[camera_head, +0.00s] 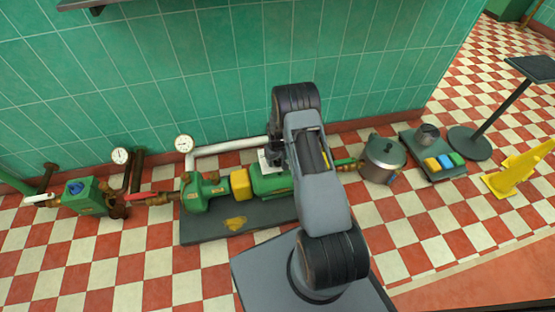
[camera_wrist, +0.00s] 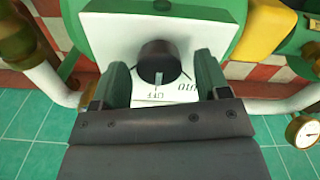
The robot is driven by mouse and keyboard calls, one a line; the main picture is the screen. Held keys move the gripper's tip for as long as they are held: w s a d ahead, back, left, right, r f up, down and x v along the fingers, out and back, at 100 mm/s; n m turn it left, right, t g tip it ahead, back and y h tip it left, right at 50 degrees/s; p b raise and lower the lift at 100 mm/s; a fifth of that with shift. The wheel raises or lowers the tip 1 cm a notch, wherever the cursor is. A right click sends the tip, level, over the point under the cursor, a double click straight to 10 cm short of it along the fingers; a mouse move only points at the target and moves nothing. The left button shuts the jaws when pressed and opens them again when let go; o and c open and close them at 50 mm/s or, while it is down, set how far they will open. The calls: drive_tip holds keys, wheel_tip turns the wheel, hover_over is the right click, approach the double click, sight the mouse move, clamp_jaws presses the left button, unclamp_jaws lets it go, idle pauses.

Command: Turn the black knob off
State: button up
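The black knob (camera_wrist: 158,60) sits on a white panel (camera_wrist: 110,35) in the wrist view. A pale mark on its lower edge points down toward upside-down lettering that looks like OFF; more lettering, partly hidden by the right finger, lies to the right. My gripper (camera_wrist: 162,66) is open, with one green-grey finger on each side of the knob. Gaps show between the fingers and the knob, so it is not clamped. In the head view the panel (camera_head: 264,159) shows beside my arm on the green pump unit (camera_head: 204,192); my arm hides the knob and gripper there.
White pipe (camera_head: 225,147) and pressure gauges (camera_head: 184,143) stand near the pump unit. A metal pot (camera_head: 382,158) and a tray (camera_head: 444,172) with small coloured blocks are to the right. A yellow floor sign (camera_head: 515,176) stands farther right. The green tiled wall is close behind.

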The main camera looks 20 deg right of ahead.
wheel_tip(320, 180, up, 14)
drive_tip(key=p, duration=0.4)
drive_tip(key=shift+p, duration=0.35)
drive_tip(key=shift+f, duration=0.1)
drive_tip(key=s+a+r+t+p, duration=0.15)
drive_tip(key=r+p, duration=0.35)
drive_tip(key=r, duration=0.6)
drive_tip(key=s+a+r+p, duration=0.2)
drive_tip(key=r+p, duration=0.2)
drive_tip(key=r, duration=0.6)
drive_tip(key=s+a+r+p, duration=0.2)
drive_tip(key=r+p, duration=0.3)
drive_tip(key=r, duration=0.6)
drive_tip(key=s+a+r+t+p, duration=0.1)
drive_tip(key=s+a+r+p, duration=0.1)
drive_tip(key=s+r+p, duration=0.5)
drive_tip(key=s+a+r+t+p, duration=0.1)
drive_tip(key=s+a+r+p, duration=0.2)
drive_tip(key=r, duration=1.5)
drive_tip(key=s+p, duration=0.4)
drive_tip(key=s, duration=0.3)
drive_tip(key=shift+s+a+m+p, duration=0.15)
drive_tip(key=shift+s+m+p, duration=0.05)
drive_tip(key=shift+m+p, duration=0.2)
